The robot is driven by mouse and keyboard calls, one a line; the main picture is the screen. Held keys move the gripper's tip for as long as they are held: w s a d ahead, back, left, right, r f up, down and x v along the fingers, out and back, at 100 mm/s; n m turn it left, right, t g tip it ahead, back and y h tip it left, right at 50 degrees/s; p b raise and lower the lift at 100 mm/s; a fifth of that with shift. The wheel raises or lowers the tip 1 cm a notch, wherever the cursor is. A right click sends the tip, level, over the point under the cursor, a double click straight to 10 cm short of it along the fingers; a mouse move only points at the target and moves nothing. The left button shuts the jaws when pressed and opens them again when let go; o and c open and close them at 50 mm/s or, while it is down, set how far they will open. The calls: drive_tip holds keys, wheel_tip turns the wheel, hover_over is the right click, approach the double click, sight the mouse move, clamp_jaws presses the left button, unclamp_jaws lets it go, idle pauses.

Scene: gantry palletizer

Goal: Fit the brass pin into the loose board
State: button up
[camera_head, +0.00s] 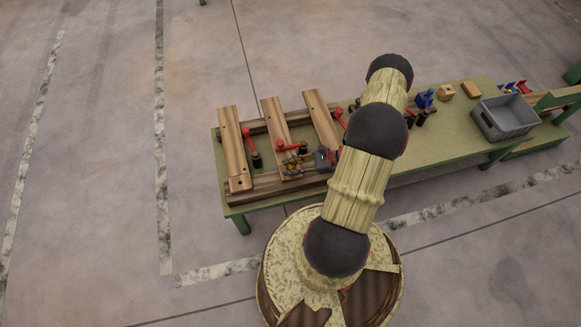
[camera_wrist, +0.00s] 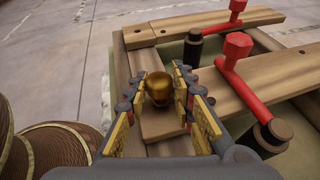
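The brass pin (camera_wrist: 159,88) shows in the wrist view as a rounded golden head between my gripper's fingertips (camera_wrist: 161,76). The fingers lie close along both sides of it, and my gripper looks shut on it. The pin's lower end is hidden, so I cannot tell whether it is in a hole. A wooden board (camera_wrist: 255,85) runs up to the right of the pin. In the head view my gripper (camera_head: 293,166) is over the near end of the middle board (camera_head: 274,113). I cannot tell for certain which board is loose.
Red-handled clamps (camera_wrist: 236,48) with black posts stand beside the boards. Other boards lie to the left (camera_head: 234,150) and right (camera_head: 320,117). A grey bin (camera_head: 506,116), wooden blocks (camera_head: 446,91) and a blue object (camera_head: 424,98) are on the green table (camera_head: 455,140) at right.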

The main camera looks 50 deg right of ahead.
drive_tip(key=o, duration=0.4)
drive_tip(key=v, duration=1.2)
idle(0.5)
